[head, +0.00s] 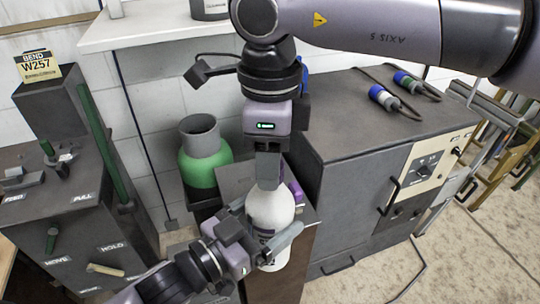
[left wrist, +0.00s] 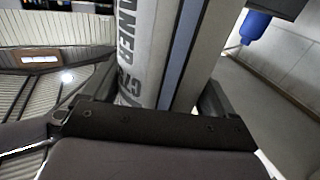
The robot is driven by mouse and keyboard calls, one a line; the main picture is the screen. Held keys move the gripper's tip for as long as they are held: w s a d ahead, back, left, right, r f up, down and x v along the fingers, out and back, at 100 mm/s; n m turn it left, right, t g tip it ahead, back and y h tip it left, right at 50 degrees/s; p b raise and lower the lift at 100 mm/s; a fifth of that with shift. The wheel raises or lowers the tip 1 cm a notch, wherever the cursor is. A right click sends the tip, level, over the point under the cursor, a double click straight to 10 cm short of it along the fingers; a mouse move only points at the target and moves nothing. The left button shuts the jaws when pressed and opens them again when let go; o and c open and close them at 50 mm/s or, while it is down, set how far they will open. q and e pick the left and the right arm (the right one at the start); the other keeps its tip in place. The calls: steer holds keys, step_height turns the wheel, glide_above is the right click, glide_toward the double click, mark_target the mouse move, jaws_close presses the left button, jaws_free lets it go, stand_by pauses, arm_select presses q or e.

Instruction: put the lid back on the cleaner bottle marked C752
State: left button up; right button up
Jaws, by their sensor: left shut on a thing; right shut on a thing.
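The white cleaner bottle (head: 270,207) stands upright in the lower middle of the head view. In the left wrist view its printed side (left wrist: 135,50) shows close up, with part of the marking "C75" readable. My left gripper (head: 262,240) reaches in from the lower left and is shut around the bottle's body. My right gripper (head: 268,172) points straight down at the top of the bottle. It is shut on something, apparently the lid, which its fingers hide. I cannot tell whether the lid touches the bottle's neck.
A green cylinder with a grey collar (head: 204,165) stands behind the bottle at left. A dark grey cabinet (head: 345,125) with cabled plugs (head: 385,98) on top is at right. A machine with a W257 sign (head: 38,67) is at left. A white shelf (head: 150,28) hangs above.

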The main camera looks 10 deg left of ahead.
steer(key=shift+m, duration=0.7)
steer(key=o, duration=1.2)
steer(key=shift+c, duration=0.2)
steer(key=shift+r, duration=2.3)
steer(key=shift+c, duration=0.4)
